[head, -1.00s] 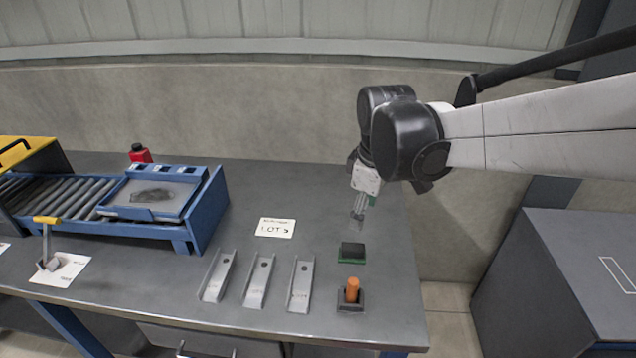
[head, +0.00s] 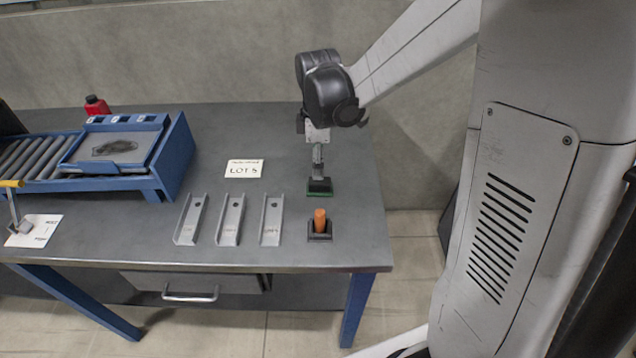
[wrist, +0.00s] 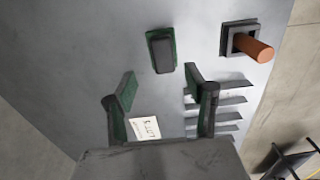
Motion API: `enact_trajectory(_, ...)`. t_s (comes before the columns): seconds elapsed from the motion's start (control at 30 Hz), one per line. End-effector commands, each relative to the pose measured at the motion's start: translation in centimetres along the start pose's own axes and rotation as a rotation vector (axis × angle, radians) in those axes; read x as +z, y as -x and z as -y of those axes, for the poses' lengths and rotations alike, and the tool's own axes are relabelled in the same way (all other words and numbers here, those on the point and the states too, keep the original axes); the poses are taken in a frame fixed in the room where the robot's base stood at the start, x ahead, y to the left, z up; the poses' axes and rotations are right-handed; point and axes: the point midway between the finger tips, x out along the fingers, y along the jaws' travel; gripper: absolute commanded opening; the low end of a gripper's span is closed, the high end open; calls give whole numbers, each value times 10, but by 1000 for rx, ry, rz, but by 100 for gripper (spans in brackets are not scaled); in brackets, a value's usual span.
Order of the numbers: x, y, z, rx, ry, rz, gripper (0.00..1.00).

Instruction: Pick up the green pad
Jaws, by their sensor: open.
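The green pad (head: 320,188) lies flat on the grey table, a small dark block with a green edge. In the wrist view the green pad (wrist: 161,51) shows whole, beyond my fingertips, with nothing between the fingers. My gripper (head: 318,170) points down over the pad in the head view and covers part of it. In the wrist view my gripper (wrist: 160,88) is open, its two green-lined fingers spread apart. I cannot tell the exact height above the pad.
An orange peg (head: 320,221) stands in a dark square holder just in front of the pad. Several grey metal channels (head: 230,220) lie to the left, with a white lot card (head: 244,168) behind them. A blue roller feeder (head: 175,160) stands farther left. The table's right edge is near.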

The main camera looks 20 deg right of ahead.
Motion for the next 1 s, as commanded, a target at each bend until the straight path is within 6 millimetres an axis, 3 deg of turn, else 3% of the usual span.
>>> enact_trajectory(0.27, 1, -18, 1, 0, -1, 0, 49)
enact_trajectory(0.63, 4, -61, 5, 0, -1, 0, 49)
enact_trajectory(0.93, 4, -65, 5, 0, -1, 0, 49)
enact_trajectory(1.0, 4, -65, 5, 0, -1, 0, 43)
